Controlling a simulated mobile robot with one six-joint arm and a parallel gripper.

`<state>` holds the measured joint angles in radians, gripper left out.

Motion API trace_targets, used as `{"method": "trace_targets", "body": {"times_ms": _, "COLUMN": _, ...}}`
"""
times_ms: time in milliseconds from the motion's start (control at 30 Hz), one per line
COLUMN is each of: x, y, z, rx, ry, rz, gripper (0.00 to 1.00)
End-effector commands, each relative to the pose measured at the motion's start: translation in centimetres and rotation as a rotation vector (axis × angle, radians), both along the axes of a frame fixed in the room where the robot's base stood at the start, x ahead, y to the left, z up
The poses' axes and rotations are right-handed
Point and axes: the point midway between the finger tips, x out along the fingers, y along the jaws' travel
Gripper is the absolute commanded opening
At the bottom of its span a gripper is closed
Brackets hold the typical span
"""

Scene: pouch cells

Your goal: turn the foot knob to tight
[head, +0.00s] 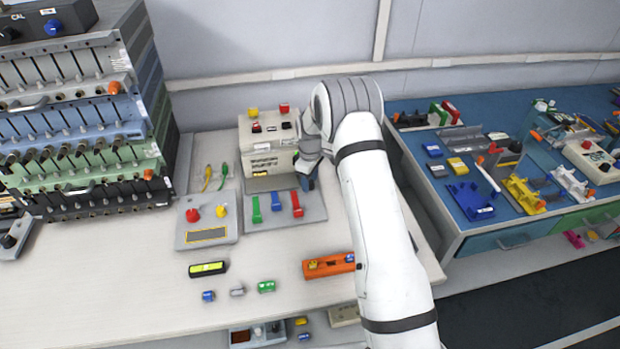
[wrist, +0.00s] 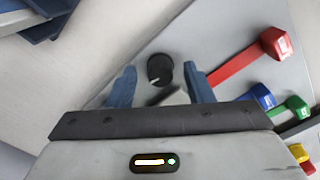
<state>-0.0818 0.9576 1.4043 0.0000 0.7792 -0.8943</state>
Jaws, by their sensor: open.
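A round black knob (wrist: 160,69), which looks like the foot knob, stands on a grey plate (wrist: 197,30) in the wrist view. A pale pointer mark shows on its top. My gripper (wrist: 161,78) is open, with one blue finger on each side of the knob and a gap on both sides. In the head view my gripper (head: 307,180) is low over the back right of the grey plate (head: 262,226), and the knob is hidden there behind it. I cannot tell the knob's setting from its mark.
Green (head: 257,209), blue (head: 276,201) and red (head: 297,204) levers stand on the plate, left of my gripper. A beige box (head: 262,150) with coloured buttons is behind. A panel (head: 207,236) with red and yellow knobs lies left.

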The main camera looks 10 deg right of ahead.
Motion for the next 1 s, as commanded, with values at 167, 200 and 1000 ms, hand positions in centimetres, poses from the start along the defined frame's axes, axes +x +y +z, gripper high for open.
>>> {"method": "trace_targets", "body": {"times_ms": 167, "x": 0.00, "y": 0.00, "z": -0.14, "rx": 0.000, "ry": 0.000, "rz": 0.000, "gripper": 0.47}}
{"method": "trace_targets", "body": {"times_ms": 200, "x": 0.00, "y": 0.00, "z": -0.14, "rx": 0.000, "ry": 0.000, "rz": 0.000, "gripper": 0.47}}
{"method": "trace_targets", "body": {"times_ms": 1000, "x": 0.00, "y": -0.01, "z": -0.17, "rx": 0.000, "ry": 0.000, "rz": -0.015, "gripper": 0.02}}
